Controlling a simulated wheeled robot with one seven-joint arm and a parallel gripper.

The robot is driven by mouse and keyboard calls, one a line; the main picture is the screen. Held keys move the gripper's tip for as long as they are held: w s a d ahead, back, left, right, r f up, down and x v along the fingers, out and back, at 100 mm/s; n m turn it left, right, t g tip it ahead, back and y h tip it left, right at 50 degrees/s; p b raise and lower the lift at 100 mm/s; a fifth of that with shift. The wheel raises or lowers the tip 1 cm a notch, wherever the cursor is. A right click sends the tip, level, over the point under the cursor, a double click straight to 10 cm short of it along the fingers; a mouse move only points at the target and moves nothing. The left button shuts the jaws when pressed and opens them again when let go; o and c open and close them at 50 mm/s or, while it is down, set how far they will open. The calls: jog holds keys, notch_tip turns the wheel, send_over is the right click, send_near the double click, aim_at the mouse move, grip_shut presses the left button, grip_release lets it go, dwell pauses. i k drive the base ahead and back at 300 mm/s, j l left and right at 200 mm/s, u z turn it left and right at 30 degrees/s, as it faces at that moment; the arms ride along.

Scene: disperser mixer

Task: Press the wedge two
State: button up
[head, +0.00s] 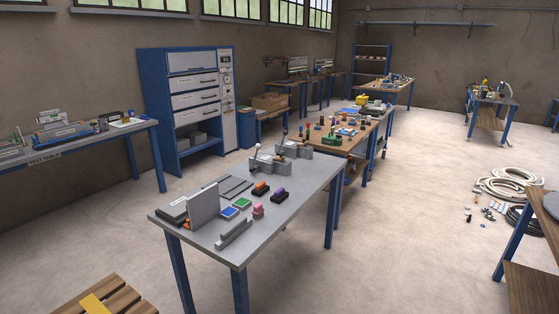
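A grey-topped table (296,190) with blue legs stands in the middle of the head view. On it are a black piece with an orange top (260,188), a black piece with a purple top (280,195) and a small pink piece (258,210). Two grey clamp-like devices with raised levers stand at the far end, the nearer one (264,163) left of the farther one (294,147). I cannot tell which thing is wedge two. My gripper is not in view.
A wooden slatted piece (112,300) is at the bottom left. Coiled hoses (510,183) lie right; floor between is clear.

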aim_at(281, 159)
jog(key=i+l+z, duration=0.1)
jog(key=i+z, duration=0.3)
jog(key=i, duration=0.35)
jog(key=i+j+z, duration=0.15)
jog(key=i+z, duration=0.2)
jog(key=i, duration=0.35)
jog(key=i+u, duration=0.35)
jog(key=i, duration=0.2)
jog(key=i+u, duration=0.4)
jog(key=i+j+u, duration=0.15)
jog(key=i, duration=0.3)
jog(key=i+j+u, duration=0.15)
jog(key=i, duration=0.35)
